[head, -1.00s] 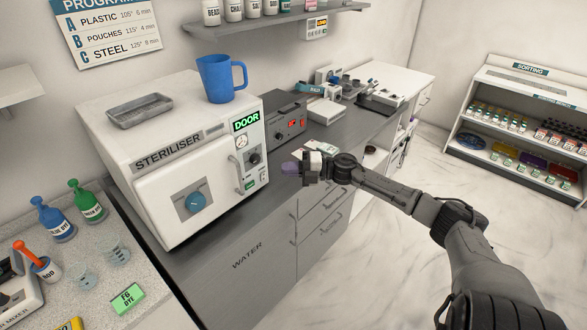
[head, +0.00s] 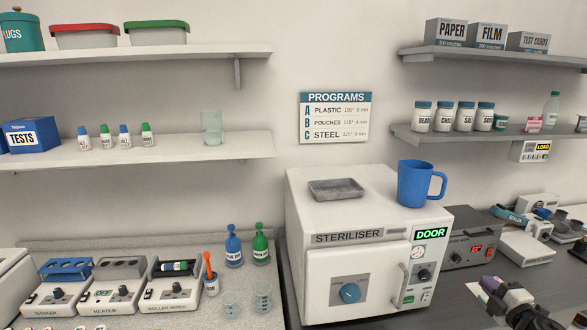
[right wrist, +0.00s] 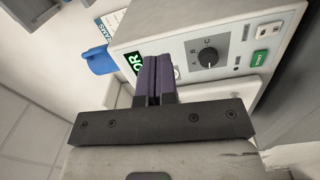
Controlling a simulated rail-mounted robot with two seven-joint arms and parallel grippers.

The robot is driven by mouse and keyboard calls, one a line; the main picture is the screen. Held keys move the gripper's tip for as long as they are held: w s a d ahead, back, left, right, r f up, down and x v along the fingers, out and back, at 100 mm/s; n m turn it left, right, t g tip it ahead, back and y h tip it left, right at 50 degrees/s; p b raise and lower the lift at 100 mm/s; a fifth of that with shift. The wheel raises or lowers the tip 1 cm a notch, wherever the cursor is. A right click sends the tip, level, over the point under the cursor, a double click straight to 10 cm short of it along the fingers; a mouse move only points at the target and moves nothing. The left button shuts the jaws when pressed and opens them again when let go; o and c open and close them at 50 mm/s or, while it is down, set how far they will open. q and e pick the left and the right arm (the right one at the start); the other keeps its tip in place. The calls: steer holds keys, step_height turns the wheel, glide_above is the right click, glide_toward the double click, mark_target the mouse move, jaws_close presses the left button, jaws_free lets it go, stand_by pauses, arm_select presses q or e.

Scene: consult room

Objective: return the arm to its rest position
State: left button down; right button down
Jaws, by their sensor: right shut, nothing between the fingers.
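My right gripper (head: 489,284) is at the lower right of the head view, in front of the counter and to the right of the white steriliser (head: 372,236). Its purple fingers (right wrist: 153,80) are shut together with nothing between them in the right wrist view. Beyond them, that view shows the steriliser's front panel (right wrist: 228,50), with its black dial and green button. Most of my right arm is outside the head view. My left gripper is not in view.
A blue mug (head: 413,185) and a metal tray (head: 336,190) stand on the steriliser. A grey device with a red display (head: 472,250) is on the counter behind my right gripper. Shelves (head: 497,137) hang above. Bottles and mixers fill the left counter.

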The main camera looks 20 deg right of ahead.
steer(key=s+a+f+m+g+h, duration=0.2)
steer(key=s+a+f+m+g, duration=0.35)
steer(key=a+f, duration=0.3)
steer(key=s+a+f+m+g+h, duration=0.2)
steer(key=s+a+f+m+g, duration=0.4)
steer(key=a, duration=0.3)
steer(key=s+a+f+g+y, duration=0.1)
steer(key=s+a+f+y, duration=0.2)
steer(key=s+a, duration=0.5)
steer(key=s+a+f+g+y, duration=0.1)
steer(key=s+a+f+y, duration=0.2)
steer(key=a, duration=0.9)
steer(key=s+a+f+g+y, duration=0.1)
steer(key=s+a+f+y, duration=0.2)
steer(key=s+a, duration=0.5)
steer(key=w+r+p, duration=0.1)
steer(key=r+p, duration=1.3)
steer(key=w+a+r+p, duration=0.1)
steer(key=w+r+p, duration=0.1)
steer(key=r+p, duration=1.2)
steer(key=shift+a, duration=0.25)
steer(key=shift+t, duration=0.25)
